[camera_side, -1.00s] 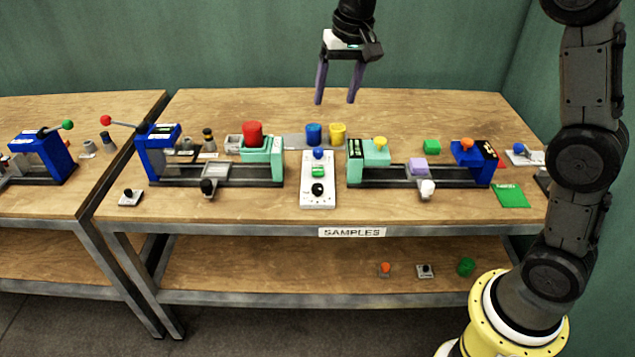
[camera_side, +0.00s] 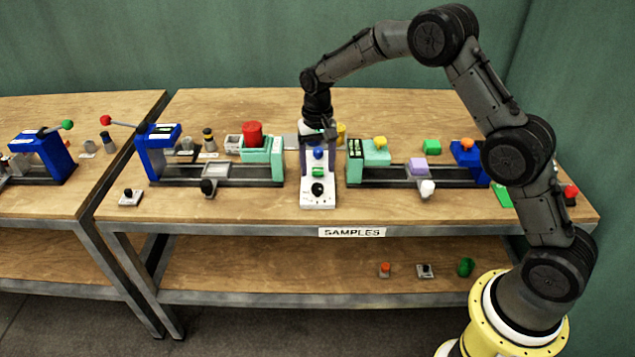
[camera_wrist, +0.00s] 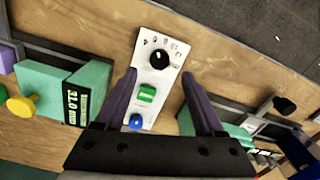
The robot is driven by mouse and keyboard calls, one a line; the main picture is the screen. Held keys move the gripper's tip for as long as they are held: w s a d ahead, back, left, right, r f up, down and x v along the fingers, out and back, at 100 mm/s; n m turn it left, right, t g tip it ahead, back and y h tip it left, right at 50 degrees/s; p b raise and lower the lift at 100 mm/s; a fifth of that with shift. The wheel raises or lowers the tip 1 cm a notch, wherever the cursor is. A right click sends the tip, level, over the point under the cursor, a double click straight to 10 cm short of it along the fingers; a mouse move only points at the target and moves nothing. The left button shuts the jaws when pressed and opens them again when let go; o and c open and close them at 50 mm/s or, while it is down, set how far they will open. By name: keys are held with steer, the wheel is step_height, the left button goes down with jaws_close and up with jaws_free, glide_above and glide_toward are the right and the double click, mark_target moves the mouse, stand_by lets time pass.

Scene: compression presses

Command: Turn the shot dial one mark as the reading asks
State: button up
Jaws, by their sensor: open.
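The shot dial is a black knob (camera_side: 317,189) on the front part of a white panel (camera_side: 318,203). In the wrist view the knob (camera_wrist: 159,57) has printed marks along one side, too small to read surely. A green button (camera_wrist: 147,93) and a blue knob (camera_wrist: 136,121) sit behind it on the panel. My gripper (camera_side: 318,172) points down over the panel, fingers apart and empty. In the wrist view its fingertips (camera_wrist: 158,77) flank the panel, with the black knob ahead of them, not between them. A display (camera_wrist: 72,103) on the teal press head appears to read 31.0.
A teal press with a red cylinder (camera_side: 252,134) stands left of the panel. Another with a yellow knob (camera_side: 380,142) stands close on the right. A yellow cup (camera_side: 341,132) is partly hidden behind my gripper. The table's back strip is clear.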

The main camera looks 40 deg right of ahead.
mark_target(317, 186)
step_height(317, 186, down, 6)
steer(key=shift+f, duration=0.1)
stand_by(0.4)
jaws_close()
